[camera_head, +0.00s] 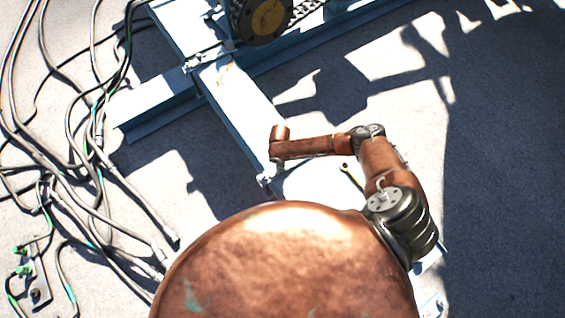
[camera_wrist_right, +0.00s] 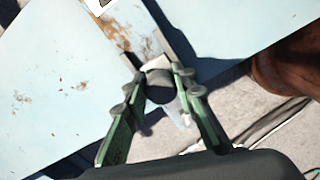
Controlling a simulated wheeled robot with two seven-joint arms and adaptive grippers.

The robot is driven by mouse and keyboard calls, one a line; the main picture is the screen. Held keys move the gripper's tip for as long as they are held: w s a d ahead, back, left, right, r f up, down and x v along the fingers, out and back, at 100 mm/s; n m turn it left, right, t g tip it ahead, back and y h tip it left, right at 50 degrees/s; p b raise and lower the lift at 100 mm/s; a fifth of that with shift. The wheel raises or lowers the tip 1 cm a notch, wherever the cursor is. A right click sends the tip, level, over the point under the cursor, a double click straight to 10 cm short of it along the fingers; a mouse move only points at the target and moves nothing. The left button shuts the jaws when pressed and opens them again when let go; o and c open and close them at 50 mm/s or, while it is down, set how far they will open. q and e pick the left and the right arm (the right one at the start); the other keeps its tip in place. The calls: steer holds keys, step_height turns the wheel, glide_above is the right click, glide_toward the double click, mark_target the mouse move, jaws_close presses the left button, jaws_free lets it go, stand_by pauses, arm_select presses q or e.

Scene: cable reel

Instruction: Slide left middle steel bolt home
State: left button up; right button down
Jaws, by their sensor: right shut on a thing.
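In the right wrist view, my right gripper (camera_wrist_right: 158,84) has its two green fingers on either side of a steel bolt (camera_wrist_right: 160,93). The bolt shows a dark round end, with a pale part below it. The fingers are shut on it at the edge of a pale blue steel frame (camera_wrist_right: 70,85). How far the bolt sits in cannot be seen. My left gripper is not in view.
Another bolt fitting (camera_head: 192,64) sits higher on the frame's left edge. A dark reel hub with a tan centre (camera_head: 268,18) stands at the top. Loose cables (camera_head: 75,140) lie on the grey floor at left. A yellow-and-black piece (camera_head: 350,174) lies by my arm.

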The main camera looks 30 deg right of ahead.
steer(key=c, duration=1.8)
jaws_free()
steer(key=shift+a, duration=0.35)
steer(key=shift+c, duration=0.2)
steer(key=shift+o, duration=1.2)
steer(key=shift+d, duration=0.1)
step_height(320, 180, up, 12)
